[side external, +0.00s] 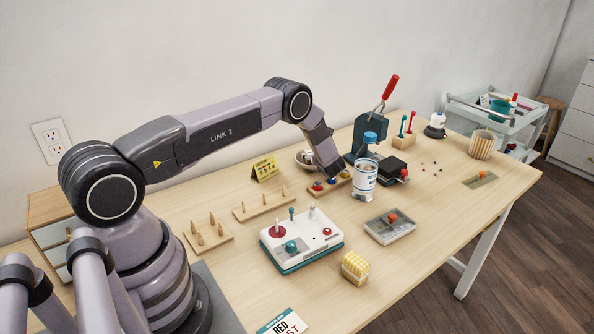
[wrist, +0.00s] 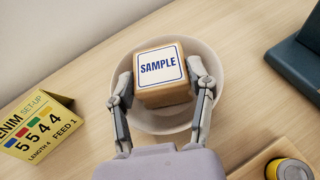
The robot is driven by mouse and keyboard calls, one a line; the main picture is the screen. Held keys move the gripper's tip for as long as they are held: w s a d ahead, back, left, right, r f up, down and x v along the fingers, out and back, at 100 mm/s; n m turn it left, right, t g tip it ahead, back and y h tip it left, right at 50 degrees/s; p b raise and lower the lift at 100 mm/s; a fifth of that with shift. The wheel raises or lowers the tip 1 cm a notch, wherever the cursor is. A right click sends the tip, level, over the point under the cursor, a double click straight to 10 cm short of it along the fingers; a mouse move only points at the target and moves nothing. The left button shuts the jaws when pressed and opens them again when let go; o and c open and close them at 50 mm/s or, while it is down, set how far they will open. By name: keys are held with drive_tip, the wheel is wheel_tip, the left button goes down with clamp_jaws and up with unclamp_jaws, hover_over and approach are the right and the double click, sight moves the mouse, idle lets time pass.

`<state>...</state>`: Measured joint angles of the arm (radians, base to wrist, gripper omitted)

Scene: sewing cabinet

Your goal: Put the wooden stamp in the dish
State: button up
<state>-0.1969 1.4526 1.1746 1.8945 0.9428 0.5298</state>
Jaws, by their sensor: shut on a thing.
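The wooden stamp (wrist: 163,72) is a wooden block with a white, blue-edged SAMPLE label facing the wrist camera. My gripper (wrist: 165,84) has a finger against each side of it and is shut on it. The round, pale dish (wrist: 160,122) lies beneath the stamp, its rim showing around the block. I cannot tell whether the stamp touches the dish's bottom. In the side view the dish (side external: 304,160) sits near the table's back edge, partly behind my arm. My fingers and the stamp are hidden by the arm there.
A yellow card sign (wrist: 38,125) stands left of the dish. A dark press (side external: 365,135) with a red handle stands to the right. A wooden holder with coloured knobs (side external: 325,187) and a white canister (side external: 364,180) are close in front. A control box (side external: 302,240) lies nearer.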

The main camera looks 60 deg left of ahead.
drive_tip(key=shift+f, duration=0.1)
drive_tip(key=o, duration=1.2)
drive_tip(key=shift+c, duration=0.2)
